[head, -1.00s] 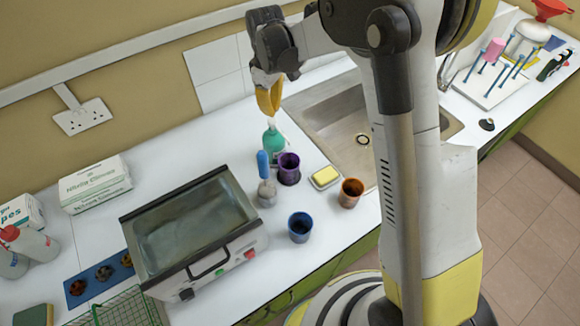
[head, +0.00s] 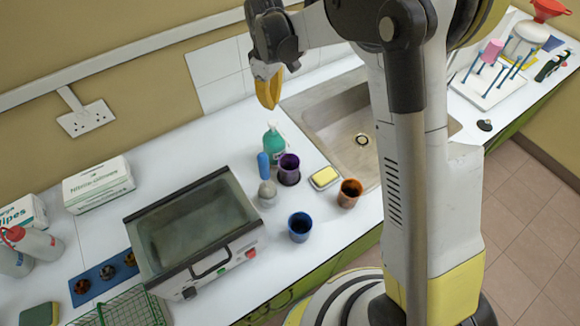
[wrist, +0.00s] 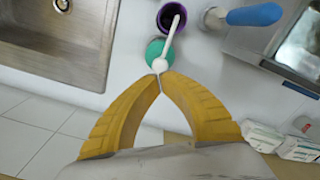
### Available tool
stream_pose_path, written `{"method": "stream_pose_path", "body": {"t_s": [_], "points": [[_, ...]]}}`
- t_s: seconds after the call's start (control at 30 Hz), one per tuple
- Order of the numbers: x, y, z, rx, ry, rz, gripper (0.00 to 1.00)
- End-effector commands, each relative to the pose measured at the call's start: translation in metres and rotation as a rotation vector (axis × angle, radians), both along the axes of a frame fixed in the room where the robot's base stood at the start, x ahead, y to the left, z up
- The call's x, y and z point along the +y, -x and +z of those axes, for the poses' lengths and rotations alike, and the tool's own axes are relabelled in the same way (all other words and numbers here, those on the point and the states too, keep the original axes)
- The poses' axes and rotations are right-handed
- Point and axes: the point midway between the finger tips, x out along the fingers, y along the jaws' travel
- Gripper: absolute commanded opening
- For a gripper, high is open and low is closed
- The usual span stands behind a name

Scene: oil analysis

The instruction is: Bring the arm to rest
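My gripper (head: 270,106) hangs above the counter behind the sink's left end, its yellow fingers pointing down. In the wrist view my gripper (wrist: 160,76) has its fingertips together with nothing visible between them. A green bottle with a white pump top (head: 273,143) stands on the counter below the fingertips, apart from them. In the wrist view the bottle (wrist: 155,52) shows just beyond the tips, its white spout pointing up the picture. My arm reaches across the right of the head view and hides part of the sink.
Near the bottle stand a purple cup (head: 289,170), a blue-handled tool (head: 264,165), a blue cup (head: 300,227), a brown cup (head: 349,193) and a yellow sponge in a dish (head: 325,177). A metal bath (head: 195,230) is left, the sink (head: 345,125) right. A peg rack (head: 490,85) stands far right.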

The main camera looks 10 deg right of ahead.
Motion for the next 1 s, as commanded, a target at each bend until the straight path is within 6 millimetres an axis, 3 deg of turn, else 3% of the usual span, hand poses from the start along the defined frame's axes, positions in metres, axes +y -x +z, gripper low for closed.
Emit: {"method": "stream_pose_path", "body": {"t_s": [0.2, 0.77, 1.0], "points": [[0.000, 0.000, 0.024, 0.000, 0.000, 0.000, 0.00], [0.000, 0.000, 0.024, -0.001, 0.000, -0.002, 0.00], [-0.020, 0.024, 0.037, -0.068, -0.016, -0.104, 0.00]]}}
